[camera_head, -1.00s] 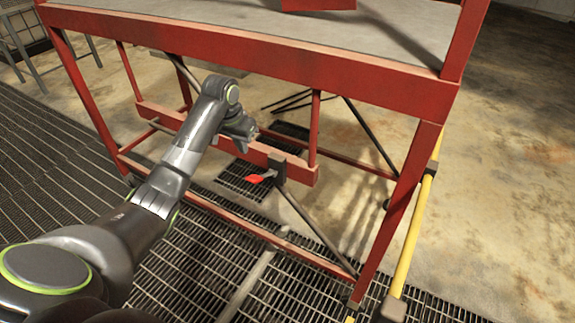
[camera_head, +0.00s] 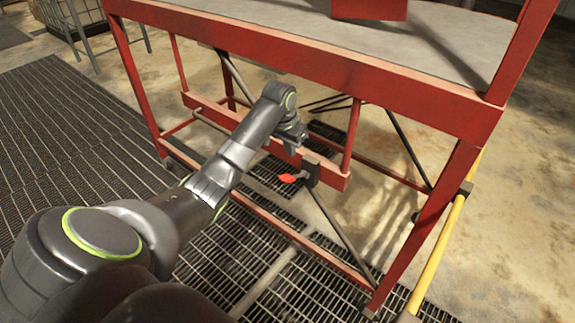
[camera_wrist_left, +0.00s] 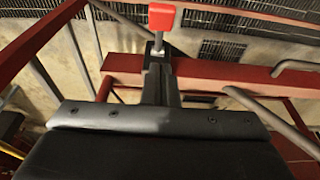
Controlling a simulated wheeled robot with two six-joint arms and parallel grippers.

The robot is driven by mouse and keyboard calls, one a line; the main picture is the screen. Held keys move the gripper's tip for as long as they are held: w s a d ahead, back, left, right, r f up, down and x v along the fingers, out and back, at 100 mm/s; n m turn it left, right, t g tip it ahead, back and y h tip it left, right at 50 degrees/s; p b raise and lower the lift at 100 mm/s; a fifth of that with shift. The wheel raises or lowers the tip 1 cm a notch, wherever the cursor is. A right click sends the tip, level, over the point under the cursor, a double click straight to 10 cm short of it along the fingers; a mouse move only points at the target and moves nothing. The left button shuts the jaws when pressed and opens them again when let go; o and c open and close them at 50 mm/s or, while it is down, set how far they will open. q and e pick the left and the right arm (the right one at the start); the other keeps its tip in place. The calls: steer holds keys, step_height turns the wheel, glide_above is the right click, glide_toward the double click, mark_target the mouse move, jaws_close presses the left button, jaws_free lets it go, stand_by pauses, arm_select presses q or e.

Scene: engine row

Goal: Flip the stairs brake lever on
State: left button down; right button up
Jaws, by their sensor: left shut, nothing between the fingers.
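The stairs brake lever is a small red handle (camera_head: 288,178) on a dark bracket (camera_head: 311,170) at the right end of the low red crossbar (camera_head: 325,177). My left gripper (camera_head: 293,148) is just above the red handle in the head view, shut and empty; its fingertips are hard to make out there. In the left wrist view the shut fingers (camera_wrist_left: 160,85) point toward the lever's red tip (camera_wrist_left: 161,17), which shows just beyond them. I cannot tell whether they touch. My right gripper is not in view.
The red stair frame (camera_head: 320,42) with its grey platform (camera_head: 300,20) stands over the lever. A red leg (camera_head: 430,225) and a yellow bar (camera_head: 437,255) are to the right. A thin diagonal strut (camera_head: 340,235) runs down from the bracket. Metal grating (camera_head: 70,140) covers the floor at left.

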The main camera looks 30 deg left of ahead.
mark_target(289, 176)
arm_select(q)
steer(key=x, duration=0.3)
steer(key=shift+f+p, duration=0.1)
steer(key=shift+p, duration=0.2)
steer(key=f+p, duration=0.1)
steer(key=s+f, duration=0.1)
steer(key=f, duration=0.1)
steer(key=shift+s+a+p, duration=0.1)
steer(key=shift+s+p, duration=0.1)
steer(key=shift+p, duration=0.15)
steer(key=shift+s+f, duration=0.3)
steer(key=shift+f, duration=0.2)
